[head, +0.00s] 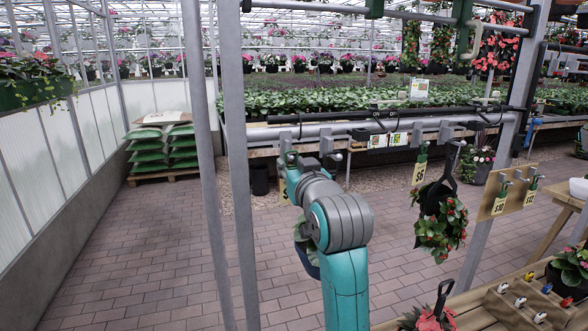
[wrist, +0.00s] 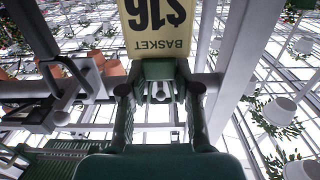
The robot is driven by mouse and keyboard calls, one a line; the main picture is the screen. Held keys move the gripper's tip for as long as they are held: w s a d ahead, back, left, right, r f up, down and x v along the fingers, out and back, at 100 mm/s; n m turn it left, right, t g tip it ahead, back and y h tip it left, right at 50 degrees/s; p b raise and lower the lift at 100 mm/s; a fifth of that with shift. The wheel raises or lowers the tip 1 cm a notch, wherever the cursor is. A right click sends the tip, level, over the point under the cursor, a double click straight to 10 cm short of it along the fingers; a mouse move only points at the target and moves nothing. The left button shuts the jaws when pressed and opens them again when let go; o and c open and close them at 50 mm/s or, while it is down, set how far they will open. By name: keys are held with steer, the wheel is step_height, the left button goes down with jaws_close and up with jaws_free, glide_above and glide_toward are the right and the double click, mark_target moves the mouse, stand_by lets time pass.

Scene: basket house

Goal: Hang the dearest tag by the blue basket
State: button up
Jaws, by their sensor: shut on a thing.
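My gripper (wrist: 160,92) is shut on a yellow tag (wrist: 155,28) in the wrist view. The tag reads "$16 BASKET" upside down and has a green clip between the fingers. In the head view my arm hides most of the gripper near the grey rail (head: 400,129). A dark blue basket (head: 308,264) with leaves hangs partly behind my arm. A yellow tag (head: 418,173) hangs from a rail hook above a dark basket with red flowers (head: 440,228). Two more yellow tags (head: 499,205) (head: 531,197) hang on a wooden board at right; their prices are too small to read surely.
Grey posts (head: 238,180) stand left of my arm. A wooden bench (head: 462,308) with potted plants and small coloured items is at the lower right. Green sacks (head: 148,155) are stacked at the left. The brick floor (head: 130,250) is open at left.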

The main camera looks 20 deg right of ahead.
steer(key=shift+w, duration=0.2)
steer(key=shift+w, duration=0.15)
steer(key=shift+w, duration=0.3)
steer(key=shift+w+f, duration=0.1)
steer(key=shift+f, duration=0.15)
stand_by(0.7)
steer(key=shift+f, duration=0.25)
stand_by(0.3)
steer(key=o, duration=0.9)
steer(key=shift+o, duration=0.2)
